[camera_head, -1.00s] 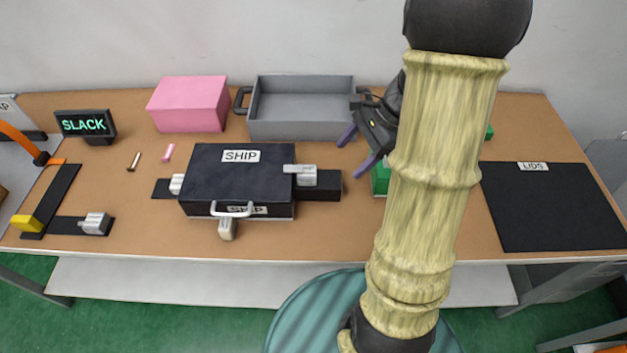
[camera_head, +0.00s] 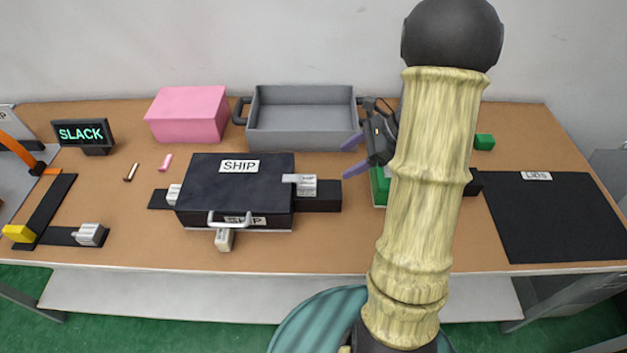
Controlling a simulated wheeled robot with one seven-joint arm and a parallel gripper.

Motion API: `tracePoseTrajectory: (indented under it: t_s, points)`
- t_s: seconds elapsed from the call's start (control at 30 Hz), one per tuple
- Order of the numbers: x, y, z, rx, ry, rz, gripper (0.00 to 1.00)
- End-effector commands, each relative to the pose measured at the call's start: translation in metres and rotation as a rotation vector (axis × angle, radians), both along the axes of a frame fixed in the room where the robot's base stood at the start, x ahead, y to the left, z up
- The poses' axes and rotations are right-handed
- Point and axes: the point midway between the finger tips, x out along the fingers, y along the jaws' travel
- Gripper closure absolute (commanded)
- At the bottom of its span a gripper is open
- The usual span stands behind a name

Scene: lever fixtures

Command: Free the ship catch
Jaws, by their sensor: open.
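The dark ship box (camera_head: 235,185) with two SHIP labels and a white front handle (camera_head: 238,218) sits on the middle of the table. A grey-white catch (camera_head: 304,185) sits on a black rail (camera_head: 322,197) at its right side, with a tab reaching over the lid edge. Another light block (camera_head: 174,193) is at its left side and one (camera_head: 224,240) hangs at its front. My gripper (camera_head: 349,157) is open and empty, right of the box and above the table, its purple fingers pointing left. My arm hides part of the green thing behind it.
A grey tray (camera_head: 303,141) and a pink box (camera_head: 187,114) stand at the back. A SLACK sign (camera_head: 84,134) and a rail with a yellow-ended lever (camera_head: 20,233) are at the left. A black LIDS mat (camera_head: 556,222) lies at the right. A green block (camera_head: 380,185) is partly hidden.

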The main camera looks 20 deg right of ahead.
Motion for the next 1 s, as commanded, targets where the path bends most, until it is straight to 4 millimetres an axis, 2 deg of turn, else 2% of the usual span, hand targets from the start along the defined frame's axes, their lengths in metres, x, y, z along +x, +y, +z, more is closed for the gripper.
tracePoseTrajectory:
  t_s: [0.6, 0.8, 1.0]
  points:
    - [0.023, 0.073, -0.078, 0.000, 0.004, 0.002, 0.31]
    - [0.027, 0.087, -0.090, 0.000, 0.001, 0.004, 0.31]
    - [0.028, 0.088, -0.091, -0.001, 0.000, 0.004, 0.31]
